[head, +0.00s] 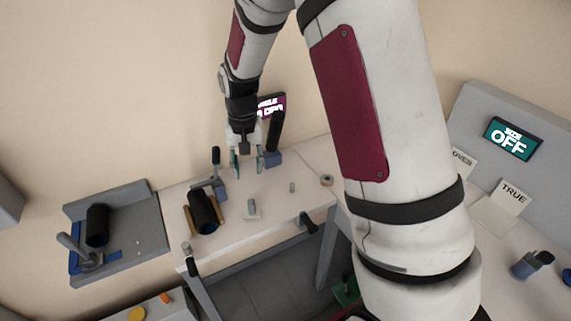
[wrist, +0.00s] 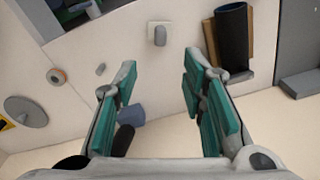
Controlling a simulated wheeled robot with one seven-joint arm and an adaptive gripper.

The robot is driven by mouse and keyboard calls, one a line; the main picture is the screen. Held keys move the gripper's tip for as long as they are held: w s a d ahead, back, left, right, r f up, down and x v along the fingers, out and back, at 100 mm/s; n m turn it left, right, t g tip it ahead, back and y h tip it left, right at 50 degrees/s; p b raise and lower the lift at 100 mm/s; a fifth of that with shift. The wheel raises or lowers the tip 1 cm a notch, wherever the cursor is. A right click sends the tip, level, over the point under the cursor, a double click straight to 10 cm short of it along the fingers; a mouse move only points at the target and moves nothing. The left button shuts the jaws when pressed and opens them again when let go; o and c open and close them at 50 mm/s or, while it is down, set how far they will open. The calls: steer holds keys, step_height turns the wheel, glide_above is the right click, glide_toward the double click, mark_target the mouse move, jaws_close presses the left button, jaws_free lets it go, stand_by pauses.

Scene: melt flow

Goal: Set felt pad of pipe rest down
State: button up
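My gripper (head: 247,165) has teal finger pads spread apart over the far part of the pale table (head: 278,187). In the wrist view my gripper (wrist: 160,88) is open, with nothing visible between its fingers. A black pipe (head: 205,210) lies between tan strips (head: 190,218) left of and nearer than my gripper. The pipe also shows in the wrist view (wrist: 231,38), beside a tan strip (wrist: 210,42). I cannot tell which part is the felt pad. A small grey piece on a white plate (head: 252,214) sits nearer than my gripper; it also shows in the wrist view (wrist: 159,35).
A grey stand with a black upright cylinder (head: 275,132) is close behind my gripper's right side. A grey tray (head: 150,222) holding another black cylinder (head: 97,225) is at left. A small ring (head: 326,180) lies near the table's right edge. The right bench has an OFF display (head: 511,139).

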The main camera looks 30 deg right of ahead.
steer(key=s+r+n+t, duration=0.1)
steer(key=s+r, duration=0.4)
steer(key=r, duration=0.3)
steer(key=s+r+n+t, duration=0.1)
steer(key=s+r, duration=0.4)
steer(key=r, duration=0.3)
steer(key=s+r+n+t, duration=0.1)
steer(key=s+r, duration=0.2)
steer(key=s, duration=0.5)
steer(key=s+r+n+t, duration=0.1)
steer(key=s+r, duration=0.2)
steer(key=s, duration=0.6)
steer(key=shift+r+t, duration=0.3)
steer(key=shift+t, duration=0.1)
steer(key=shift+a, duration=0.1)
